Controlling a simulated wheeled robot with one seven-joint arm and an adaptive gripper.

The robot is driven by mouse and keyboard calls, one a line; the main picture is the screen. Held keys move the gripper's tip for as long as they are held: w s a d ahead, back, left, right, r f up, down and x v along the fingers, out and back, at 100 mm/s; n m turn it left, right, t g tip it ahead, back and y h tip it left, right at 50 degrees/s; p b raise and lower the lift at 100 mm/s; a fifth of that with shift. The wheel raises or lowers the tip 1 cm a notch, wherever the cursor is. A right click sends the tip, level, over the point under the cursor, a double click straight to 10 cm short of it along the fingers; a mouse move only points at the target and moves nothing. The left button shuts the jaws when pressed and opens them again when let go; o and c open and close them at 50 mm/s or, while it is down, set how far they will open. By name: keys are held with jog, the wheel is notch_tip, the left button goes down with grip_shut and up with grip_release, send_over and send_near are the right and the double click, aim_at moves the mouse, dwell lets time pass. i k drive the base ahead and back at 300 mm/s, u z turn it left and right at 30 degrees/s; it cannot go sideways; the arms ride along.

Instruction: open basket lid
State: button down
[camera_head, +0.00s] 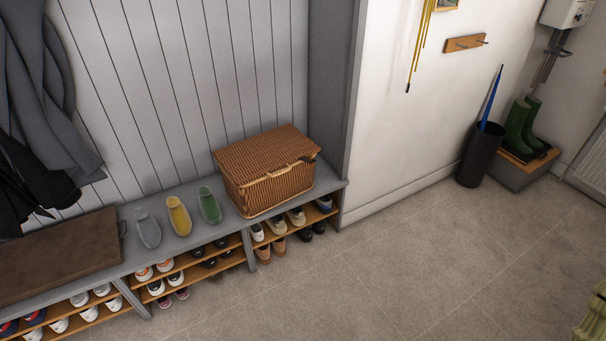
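A brown wicker basket (272,193) stands on the right end of the grey bench in the head view. Its wicker lid (262,150) lies flat and looks closed. A pale handle (291,168) runs along the front near the lid's edge. A small dark piece (314,155) shows at the lid's right front corner; I cannot tell what it is. My gripper is not in view.
The grey bench (165,243) holds a brown cushion (58,256) and several coloured slip-on shapes left of the basket. Shoes fill the shelves below. A grey partition (333,90) stands right of the basket. The floor (400,260) in front is clear.

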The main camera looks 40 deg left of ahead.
aim_at(245, 161)
jog(key=u, duration=0.4)
jog(key=i, duration=0.9)
jog(key=u, duration=0.65)
